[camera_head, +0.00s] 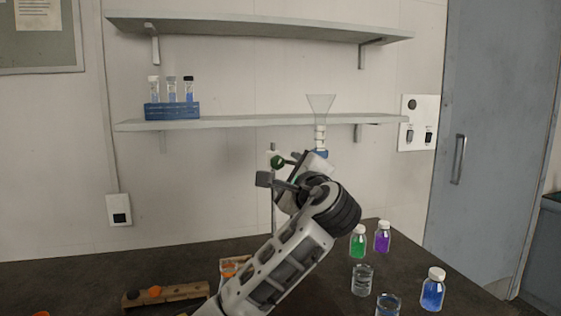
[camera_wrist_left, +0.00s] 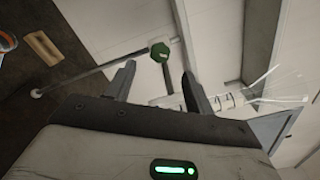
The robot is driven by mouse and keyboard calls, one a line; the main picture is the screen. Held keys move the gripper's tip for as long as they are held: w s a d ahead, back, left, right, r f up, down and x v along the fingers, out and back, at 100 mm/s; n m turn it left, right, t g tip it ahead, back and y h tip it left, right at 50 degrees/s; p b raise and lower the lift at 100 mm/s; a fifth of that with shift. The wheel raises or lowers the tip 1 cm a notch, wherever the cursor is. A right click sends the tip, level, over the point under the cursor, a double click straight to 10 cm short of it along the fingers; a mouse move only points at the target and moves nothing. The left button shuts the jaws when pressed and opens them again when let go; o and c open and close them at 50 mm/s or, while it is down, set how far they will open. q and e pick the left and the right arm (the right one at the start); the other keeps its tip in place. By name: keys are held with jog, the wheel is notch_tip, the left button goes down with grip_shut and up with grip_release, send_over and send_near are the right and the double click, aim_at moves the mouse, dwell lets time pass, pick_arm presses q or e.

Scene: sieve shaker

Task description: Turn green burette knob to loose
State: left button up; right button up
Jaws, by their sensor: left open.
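The green knob (camera_head: 277,162) is on the burette stand, just beyond the tip of my left gripper in the head view. In the left wrist view the green knob (camera_wrist_left: 160,52) sits between and just ahead of the two open fingers, apart from both. My left gripper (camera_wrist_left: 158,84) is open and empty; in the head view it (camera_head: 274,178) is raised at the stand and partly hides it. A clear funnel (camera_head: 320,104) tops the apparatus behind my wrist. The thin stand rod (camera_head: 273,212) runs down behind my arm. My right gripper is not in view.
A blue rack (camera_head: 172,111) with several vials stands on the lower shelf (camera_head: 240,122). Green (camera_head: 358,242), purple (camera_head: 382,236) and blue (camera_head: 433,290) bottles and two glass beakers stand on the dark table at right. A wooden block (camera_head: 165,295) lies at front left.

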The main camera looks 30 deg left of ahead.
aim_at(279, 163)
pick_arm(q)
jog(key=p+x, duration=0.1)
jog(key=x, duration=0.5)
jog(key=shift+w+a, duration=0.25)
jog(key=c, duration=1)
jog(key=shift+o, duration=0.2)
